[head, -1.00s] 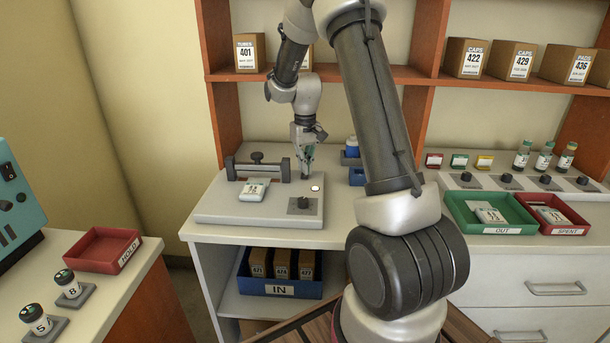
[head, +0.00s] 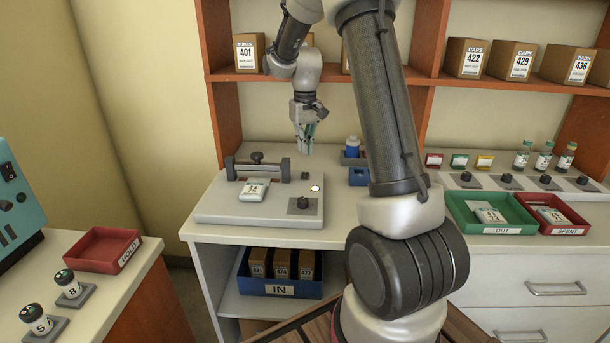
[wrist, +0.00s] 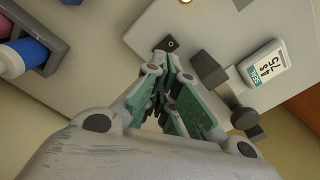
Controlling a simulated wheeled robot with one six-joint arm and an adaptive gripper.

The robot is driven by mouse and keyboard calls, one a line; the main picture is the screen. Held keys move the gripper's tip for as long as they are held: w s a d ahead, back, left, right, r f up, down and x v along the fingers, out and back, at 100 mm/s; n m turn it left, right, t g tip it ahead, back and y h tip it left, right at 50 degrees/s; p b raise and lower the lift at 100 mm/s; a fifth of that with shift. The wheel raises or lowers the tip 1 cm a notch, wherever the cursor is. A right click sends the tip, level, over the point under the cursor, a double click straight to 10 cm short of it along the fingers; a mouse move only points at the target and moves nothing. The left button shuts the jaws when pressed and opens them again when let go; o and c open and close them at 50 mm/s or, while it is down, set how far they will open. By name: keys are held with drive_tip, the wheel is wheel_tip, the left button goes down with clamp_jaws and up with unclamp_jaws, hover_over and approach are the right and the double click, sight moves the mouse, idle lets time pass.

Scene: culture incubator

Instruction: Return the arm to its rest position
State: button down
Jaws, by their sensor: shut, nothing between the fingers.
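My gripper (head: 306,146) hangs fingers down above the back of the grey bench plate (head: 225,207) in the head view. It is shut and empty, apart from everything under it. In the wrist view its green-padded fingers (wrist: 168,72) come together over the light surface. My arm reaches up and over from the right of the head view. A small white labelled pack (head: 254,190) lies on the plate below a dark clamp bar (head: 258,168); the pack also shows in the wrist view (wrist: 264,62).
Shelf boxes (head: 250,52) are behind. A green OUT tray (head: 465,205) and red SPENT tray (head: 570,207) lie to the right.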

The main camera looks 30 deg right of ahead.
idle(0.3)
drive_tip(key=shift+g, duration=0.4)
drive_tip(key=s, duration=0.1)
drive_tip(key=s+f, duration=0.1)
drive_tip(key=s, duration=0.1)
drive_tip(key=shift+s+a+f, duration=0.25)
drive_tip(key=shift+s+f, duration=0.1)
drive_tip(key=s, duration=0.2)
drive_tip(key=s+r, duration=0.1)
drive_tip(key=shift+s+a+r, duration=0.1)
drive_tip(key=shift+a, duration=0.2)
drive_tip(key=s+a+r+t, duration=0.2)
drive_tip(key=s+r, duration=0.4)
drive_tip(key=s, duration=0.6)
drive_tip(key=s+a+r+t, duration=0.3)
drive_tip(key=s+r, duration=0.4)
drive_tip(key=s, duration=0.5)
drive_tip(key=shift+a+n, duration=0.4)
drive_tip(key=shift+a, duration=0.15)
